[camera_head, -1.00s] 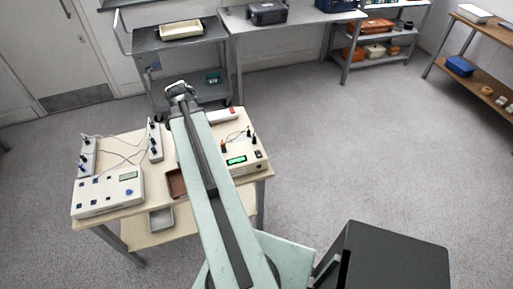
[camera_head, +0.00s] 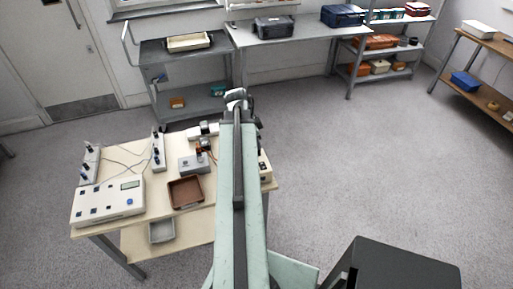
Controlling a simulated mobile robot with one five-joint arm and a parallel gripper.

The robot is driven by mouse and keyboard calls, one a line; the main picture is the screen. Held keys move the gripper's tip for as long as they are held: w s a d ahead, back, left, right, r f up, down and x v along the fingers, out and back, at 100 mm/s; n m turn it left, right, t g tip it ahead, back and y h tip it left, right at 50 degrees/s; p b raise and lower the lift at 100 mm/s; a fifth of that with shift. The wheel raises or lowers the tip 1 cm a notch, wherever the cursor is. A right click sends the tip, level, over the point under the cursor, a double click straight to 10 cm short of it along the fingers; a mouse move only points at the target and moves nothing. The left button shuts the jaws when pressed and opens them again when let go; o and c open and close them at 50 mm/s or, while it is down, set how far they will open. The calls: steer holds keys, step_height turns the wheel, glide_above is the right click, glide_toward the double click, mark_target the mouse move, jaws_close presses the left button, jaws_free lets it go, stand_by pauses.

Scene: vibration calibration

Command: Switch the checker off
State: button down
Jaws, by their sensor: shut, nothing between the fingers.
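My gripper (camera_head: 236,97) is at the far end of my extended arm, seen from behind above the back edge of the wooden table (camera_head: 140,233). It is shut and empty. A cream instrument (camera_head: 266,168) at the table's right is mostly hidden behind my arm; only its right edge shows. A white instrument (camera_head: 108,204) with a small display and several blue knobs sits at the table's left front. A small grey box (camera_head: 194,164) with a dark and orange part on it stands left of my arm. I cannot tell which is the checker, and no switch position is readable.
A brown tray (camera_head: 185,193) lies on the table left of my arm. Two pale strips (camera_head: 158,150) with cables stand behind the white instrument. A grey tray (camera_head: 162,231) is on the lower shelf. A grey cart (camera_head: 180,101) stands behind; floor to the right is open.

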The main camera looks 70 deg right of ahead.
mark_target(263, 163)
steer(key=b+x, duration=0.6)
steer(key=x, duration=0.1)
steer(key=w+b+x, duration=0.1)
steer(key=b+x, duration=0.2)
steer(key=x, duration=0.1)
steer(key=shift+a+f+b, duration=0.3)
steer(key=shift+f+b, duration=0.05)
steer(key=shift+b, duration=0.05)
steer(key=shift+r, duration=0.1)
